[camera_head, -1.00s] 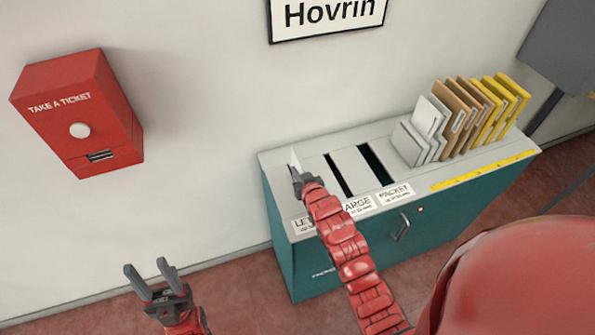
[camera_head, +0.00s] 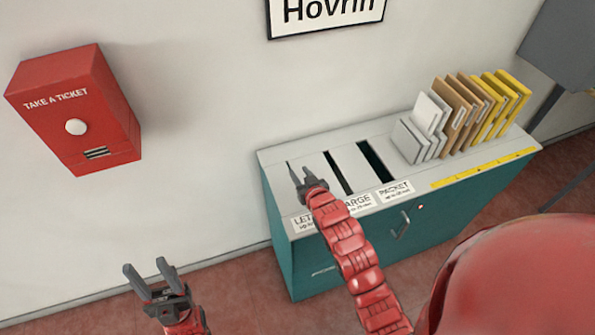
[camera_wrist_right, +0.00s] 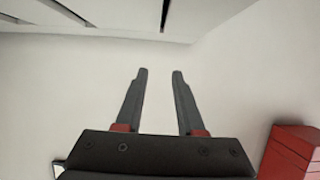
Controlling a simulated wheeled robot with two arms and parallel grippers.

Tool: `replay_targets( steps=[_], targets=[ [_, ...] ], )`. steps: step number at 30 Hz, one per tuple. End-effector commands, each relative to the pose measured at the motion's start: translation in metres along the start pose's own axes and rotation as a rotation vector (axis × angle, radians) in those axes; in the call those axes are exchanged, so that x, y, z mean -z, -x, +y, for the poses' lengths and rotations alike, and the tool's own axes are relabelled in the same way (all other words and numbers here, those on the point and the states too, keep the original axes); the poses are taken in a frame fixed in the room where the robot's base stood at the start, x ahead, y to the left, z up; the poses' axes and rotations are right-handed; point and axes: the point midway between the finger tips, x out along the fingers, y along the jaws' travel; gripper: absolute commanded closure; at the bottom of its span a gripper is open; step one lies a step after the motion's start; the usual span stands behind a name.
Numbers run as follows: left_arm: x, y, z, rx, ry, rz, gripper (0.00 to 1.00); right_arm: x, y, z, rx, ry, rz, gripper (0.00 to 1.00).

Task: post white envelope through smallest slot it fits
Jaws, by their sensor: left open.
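The teal posting cabinet (camera_head: 330,265) has three dark slots in its pale top. The narrow left slot (camera_head: 289,166) is behind the label partly reading LET. The middle slot (camera_head: 338,173) is marked LARGE, partly covered by my arm, and the widest slot (camera_head: 376,162) is marked PACKET. My right gripper (camera_head: 299,173) is above the left slot, open. In the right wrist view its fingers (camera_wrist_right: 160,75) are apart with nothing between them. No white envelope shows at the gripper or standing out of a slot. My left gripper (camera_head: 150,272) is open and empty, left of the cabinet.
White envelopes (camera_head: 410,142), brown envelopes (camera_head: 452,112) and yellow ones (camera_head: 510,95) stand on the cabinet's right part. A red ticket box (camera_head: 75,115) hangs on the wall at left. A yellow ruler strip (camera_head: 485,170) runs along the front edge.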

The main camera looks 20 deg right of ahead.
Motion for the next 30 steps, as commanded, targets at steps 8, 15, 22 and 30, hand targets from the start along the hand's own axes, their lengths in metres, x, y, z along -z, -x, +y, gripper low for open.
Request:
replay_targets(
  steps=[8,15,22,30],
  targets=[
    [-0.003,0.016,0.001,0.000,0.000,0.000,0.50,-0.003,0.051,0.001,-0.002,0.001,0.001,0.62],
    [-0.001,0.003,0.000,0.000,0.000,0.000,0.50,0.003,0.103,0.001,-0.004,-0.001,-0.008,0.62],
    [0.004,-0.022,-0.001,0.000,0.000,0.000,0.50,0.003,0.132,0.000,-0.001,0.001,-0.007,0.62],
    [0.004,-0.026,-0.001,0.000,0.000,0.000,0.50,0.000,0.138,0.000,0.000,0.001,0.000,0.62]
  ],
)
